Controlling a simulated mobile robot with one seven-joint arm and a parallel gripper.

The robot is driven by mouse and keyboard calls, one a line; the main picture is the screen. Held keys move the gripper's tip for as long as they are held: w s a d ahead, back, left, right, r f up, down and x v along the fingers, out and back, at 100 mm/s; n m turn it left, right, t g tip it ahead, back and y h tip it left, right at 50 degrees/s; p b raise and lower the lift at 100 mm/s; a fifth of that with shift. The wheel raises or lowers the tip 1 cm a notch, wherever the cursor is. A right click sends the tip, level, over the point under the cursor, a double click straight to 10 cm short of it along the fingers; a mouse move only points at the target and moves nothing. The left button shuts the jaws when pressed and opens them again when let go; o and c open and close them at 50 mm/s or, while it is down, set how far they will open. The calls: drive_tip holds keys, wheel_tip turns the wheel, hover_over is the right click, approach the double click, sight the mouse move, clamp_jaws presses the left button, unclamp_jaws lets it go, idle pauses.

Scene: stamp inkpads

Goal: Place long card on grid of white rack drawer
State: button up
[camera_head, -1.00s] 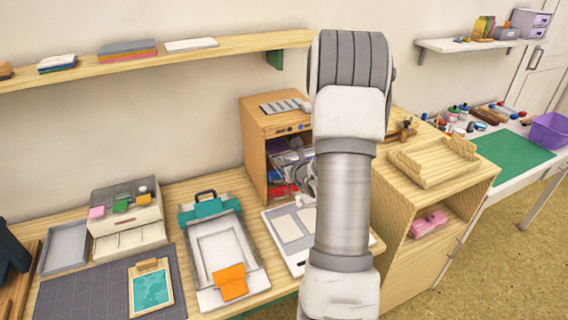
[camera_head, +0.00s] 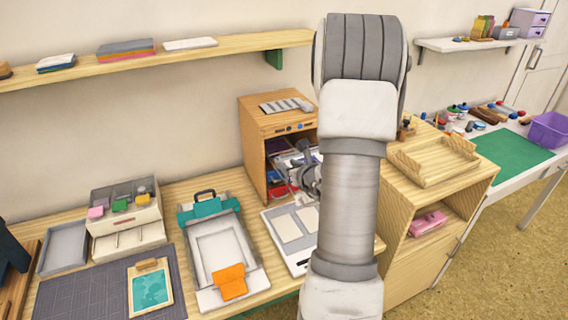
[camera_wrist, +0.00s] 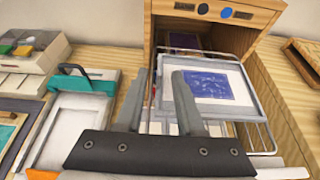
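A pale card with a dark blue print (camera_wrist: 208,86) lies flat on a grey-edged tray over the white wire rack drawer (camera_wrist: 262,136) in the wrist view. I cannot tell whether this is the long card. The rack drawer sticks out of the wooden cabinet (camera_wrist: 215,32). My gripper (camera_wrist: 155,82) is open, its two fingers apart over the left side of the rack, with the right finger overlapping the card's left edge in view. No held object shows between the fingers. In the head view my gripper (camera_head: 310,175) is partly hidden by my arm in front of the cabinet.
A white board with two pale cards (camera_head: 291,228) lies in front of the cabinet. A teal-clamped press (camera_head: 215,245) with an orange piece stands left of it. A grey cutting mat (camera_head: 85,290) lies farther left. A wooden stand (camera_head: 430,165) is close on the right.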

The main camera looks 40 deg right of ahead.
drive_tip(key=v, duration=0.8)
idle(0.4)
